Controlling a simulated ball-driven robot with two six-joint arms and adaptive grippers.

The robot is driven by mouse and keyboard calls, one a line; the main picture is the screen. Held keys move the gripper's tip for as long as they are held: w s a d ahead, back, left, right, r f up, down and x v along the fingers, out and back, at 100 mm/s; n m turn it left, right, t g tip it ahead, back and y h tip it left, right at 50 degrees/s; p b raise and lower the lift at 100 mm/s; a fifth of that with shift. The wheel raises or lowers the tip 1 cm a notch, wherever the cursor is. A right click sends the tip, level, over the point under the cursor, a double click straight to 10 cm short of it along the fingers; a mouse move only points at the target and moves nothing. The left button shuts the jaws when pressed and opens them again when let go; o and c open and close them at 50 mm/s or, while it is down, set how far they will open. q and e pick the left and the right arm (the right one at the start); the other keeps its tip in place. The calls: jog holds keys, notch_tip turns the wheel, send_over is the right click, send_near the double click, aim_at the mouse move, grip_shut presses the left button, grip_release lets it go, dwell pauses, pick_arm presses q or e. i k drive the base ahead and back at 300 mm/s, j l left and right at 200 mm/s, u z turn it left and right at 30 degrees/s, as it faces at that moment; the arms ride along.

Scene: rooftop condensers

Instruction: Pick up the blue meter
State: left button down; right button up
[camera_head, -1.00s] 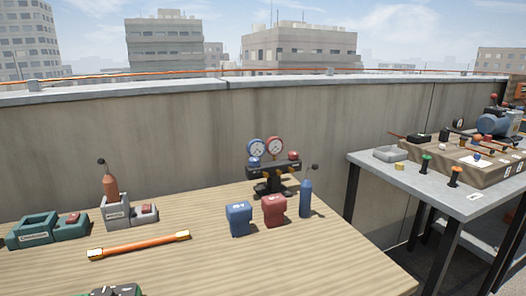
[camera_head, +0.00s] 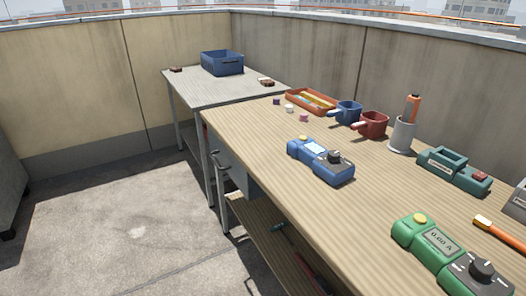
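The blue meter (camera_head: 320,160) lies face up on the wooden workbench (camera_head: 270,140), near its front edge. It has a yellow button at its far left end, a pale screen and a dark dial at its near right end. A green meter (camera_head: 450,255) of similar form lies closer, at the bottom right, with a yellow button, a screen and a dark dial. Nothing touches the blue meter. Neither of my grippers shows in the head view.
Behind the blue meter stand a blue mug-like holder (camera_head: 348,112), a red one (camera_head: 372,125), an orange tray (camera_head: 311,101) and a grey cup (camera_head: 402,135). A teal cradle (camera_head: 454,170) is at right. A grey table (camera_head: 215,92) bears a blue bin (camera_head: 222,62).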

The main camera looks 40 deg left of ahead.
aim_at(315, 156)
jog(key=u, duration=0.75)
jog(key=k+j+u, duration=0.15)
jog(key=j+u, duration=0.6)
jog(key=k, duration=0.05)
